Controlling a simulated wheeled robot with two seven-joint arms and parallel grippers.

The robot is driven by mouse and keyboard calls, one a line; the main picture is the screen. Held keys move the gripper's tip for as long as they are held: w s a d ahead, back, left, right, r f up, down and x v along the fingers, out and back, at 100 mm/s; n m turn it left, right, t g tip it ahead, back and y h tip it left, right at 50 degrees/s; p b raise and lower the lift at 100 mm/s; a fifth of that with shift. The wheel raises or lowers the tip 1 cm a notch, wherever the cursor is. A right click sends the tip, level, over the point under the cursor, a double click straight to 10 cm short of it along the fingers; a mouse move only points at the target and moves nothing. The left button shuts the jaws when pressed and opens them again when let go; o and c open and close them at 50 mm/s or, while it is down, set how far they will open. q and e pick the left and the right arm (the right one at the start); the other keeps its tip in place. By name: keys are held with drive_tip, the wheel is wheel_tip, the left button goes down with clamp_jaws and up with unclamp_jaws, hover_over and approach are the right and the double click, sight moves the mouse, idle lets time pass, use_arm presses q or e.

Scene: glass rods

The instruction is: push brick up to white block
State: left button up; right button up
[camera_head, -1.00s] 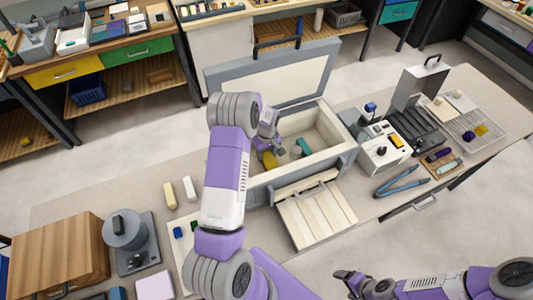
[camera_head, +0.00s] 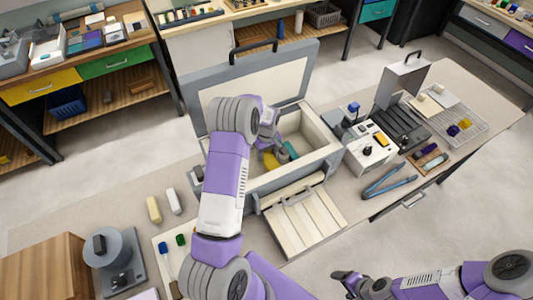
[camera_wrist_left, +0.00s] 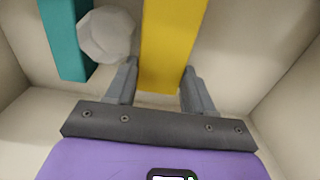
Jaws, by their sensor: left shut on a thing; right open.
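A yellow brick (camera_head: 270,160) stands inside the open grey box (camera_head: 332,156). My left gripper (camera_wrist_left: 160,88) reaches into the box and is shut on the yellow brick (camera_wrist_left: 172,45), which lies between its fingers. A pale, many-sided white block (camera_wrist_left: 106,34) is just left of the brick in the left wrist view. Their edges look very close; I cannot tell whether they touch. A teal bar (camera_wrist_left: 64,40) is on the white block's other side; it also shows in the head view (camera_head: 292,149). My right gripper (camera_head: 344,278) is open and empty at the bottom.
The box walls surround the left gripper closely, and its raised lid (camera_head: 262,82) stands behind. A slatted pale panel (camera_head: 305,217) lies before the box. Blue tongs (camera_head: 388,187) and a control unit (camera_head: 370,150) are to the right.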

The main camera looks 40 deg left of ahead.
sight(267, 155)
use_arm(q)
drive_tip(key=o, duration=1.3)
drive_tip(key=shift+c, duration=0.2)
drive_tip(key=shift+r, duration=0.1)
wheel_tip(267, 155, up, 7)
drive_tip(key=shift+r, duration=0.2)
